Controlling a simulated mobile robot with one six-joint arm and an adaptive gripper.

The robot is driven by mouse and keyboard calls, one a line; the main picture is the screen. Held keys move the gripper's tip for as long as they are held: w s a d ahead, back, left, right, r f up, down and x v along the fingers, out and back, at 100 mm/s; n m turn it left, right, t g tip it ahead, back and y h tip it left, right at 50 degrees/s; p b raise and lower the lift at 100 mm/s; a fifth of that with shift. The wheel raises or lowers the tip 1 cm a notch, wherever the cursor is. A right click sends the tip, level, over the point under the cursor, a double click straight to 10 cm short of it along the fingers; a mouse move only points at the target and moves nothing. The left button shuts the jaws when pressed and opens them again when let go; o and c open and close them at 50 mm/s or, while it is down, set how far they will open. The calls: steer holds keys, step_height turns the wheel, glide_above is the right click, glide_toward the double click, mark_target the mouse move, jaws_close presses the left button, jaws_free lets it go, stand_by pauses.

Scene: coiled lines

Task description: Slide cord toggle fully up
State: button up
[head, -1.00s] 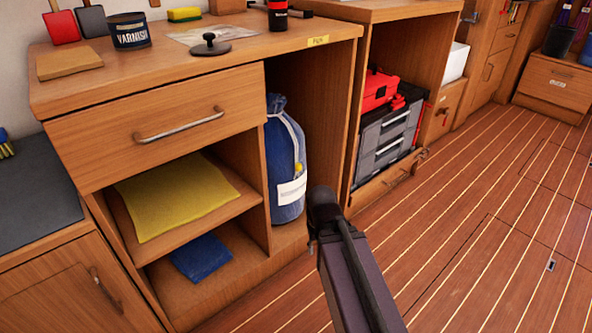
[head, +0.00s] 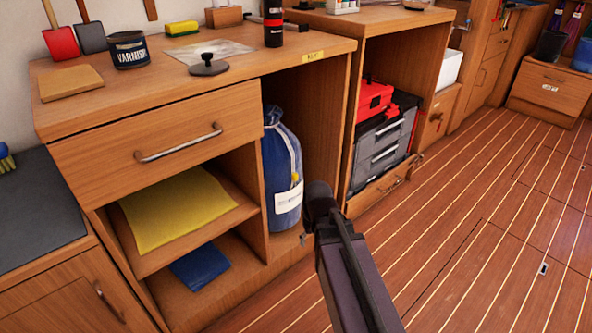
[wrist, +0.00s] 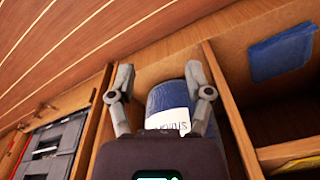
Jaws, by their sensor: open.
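A blue drawstring bag (head: 282,150) stands upright in the open tall compartment of the cabinet, with a pale cord down its side and a white label (head: 288,203). A small yellow piece, apparently the cord toggle (head: 295,178), sits on the cord just above the label. In the wrist view, which looks inverted, my gripper (wrist: 159,70) is open and empty. The bag (wrist: 166,97) shows between its spread fingers, beyond them, with part of its label; I cannot see the toggle there. In the head view my arm hides the fingers.
The compartment's side walls stand close on both sides of the bag. To the left are shelves with a yellow cloth (head: 180,210) and a blue cloth (head: 200,267). To the right, a grey toolbox (head: 380,145) sits in another bay. The plank floor (head: 470,230) is clear.

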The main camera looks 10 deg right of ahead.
mark_target(296, 175)
steer(key=w+d+r+n+t+y+p, duration=0.1)
steer(key=w+r+n+t+p, duration=0.2)
steer(key=w+r+p, duration=1.3)
step_height(296, 175, up, 3)
steer(key=shift+w+d+r, duration=0.1)
steer(key=shift+w+d, duration=0.2)
steer(key=shift+w, duration=0.85)
steer(key=shift+f, duration=0.2)
steer(key=b+x, duration=1.2)
steer(key=x, duration=0.1)
steer(key=shift+w+a+f, duration=0.15)
steer(key=shift+w+a, duration=0.05)
steer(key=shift+w, duration=0.15)
jaws_close()
